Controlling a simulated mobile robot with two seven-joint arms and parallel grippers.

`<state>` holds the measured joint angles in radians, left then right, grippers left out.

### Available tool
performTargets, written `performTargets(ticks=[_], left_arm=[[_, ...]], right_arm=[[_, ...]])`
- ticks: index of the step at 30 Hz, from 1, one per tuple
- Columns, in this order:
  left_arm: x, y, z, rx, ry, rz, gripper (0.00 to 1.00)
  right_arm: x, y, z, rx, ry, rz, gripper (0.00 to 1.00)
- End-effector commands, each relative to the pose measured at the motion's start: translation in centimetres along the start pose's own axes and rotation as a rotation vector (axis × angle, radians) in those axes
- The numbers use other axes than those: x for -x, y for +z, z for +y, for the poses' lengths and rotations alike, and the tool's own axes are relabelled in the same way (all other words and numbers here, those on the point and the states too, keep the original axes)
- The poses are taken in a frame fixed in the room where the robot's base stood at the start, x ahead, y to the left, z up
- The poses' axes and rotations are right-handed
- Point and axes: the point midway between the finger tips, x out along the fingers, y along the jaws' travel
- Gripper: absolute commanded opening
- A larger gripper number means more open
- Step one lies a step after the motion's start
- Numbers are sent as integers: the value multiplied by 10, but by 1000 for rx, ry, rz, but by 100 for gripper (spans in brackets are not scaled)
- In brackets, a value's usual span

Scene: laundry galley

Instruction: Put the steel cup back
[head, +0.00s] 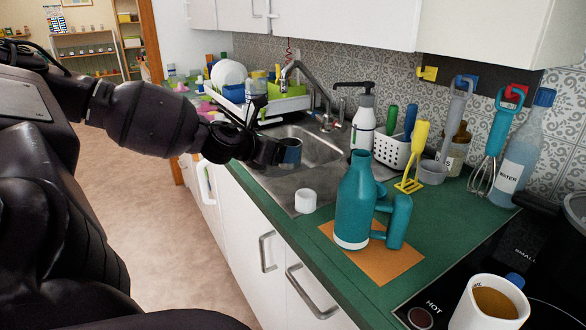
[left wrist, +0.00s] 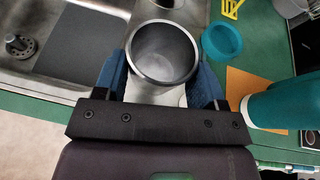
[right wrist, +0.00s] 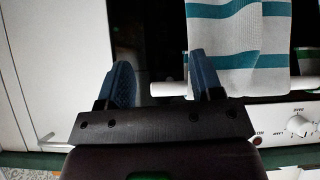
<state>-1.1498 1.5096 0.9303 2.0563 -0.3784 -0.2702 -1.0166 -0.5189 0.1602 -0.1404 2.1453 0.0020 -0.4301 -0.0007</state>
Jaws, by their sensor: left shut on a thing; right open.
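The steel cup (left wrist: 163,53) is held between the fingers of my left gripper (left wrist: 163,95), with its open mouth toward the left wrist camera. Whether the cup touches anything below cannot be told.
A teal bottle (head: 354,205) stands on an orange mat (head: 385,268). A striped towel (right wrist: 238,45) hangs on a rail beside my right gripper. Utensils hang on wall hooks.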

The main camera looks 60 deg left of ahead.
Motion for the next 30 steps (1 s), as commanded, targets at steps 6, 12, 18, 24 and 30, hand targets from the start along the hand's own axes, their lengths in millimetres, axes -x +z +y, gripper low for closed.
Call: performTargets(ticks=[6, 12, 18, 24, 30], left_arm=[[-10, -23, 1, -1, 1, 5, 24], [-15, -36, 2, -1, 1, 7, 24], [-26, -60, 3, -1, 0, 7, 24], [-25, -62, 3, -1, -1, -1, 24], [-25, -62, 3, -1, -1, -1, 24]], right_arm=[[-7, 14, 2, 3, 2, -24, 60], [-12, 22, 0, 4, -3, -38, 60], [-17, 32, -3, 15, -9, -54, 60], [-18, 25, -3, 20, -9, -37, 60], [-17, 25, -3, 21, -9, -37, 60]])
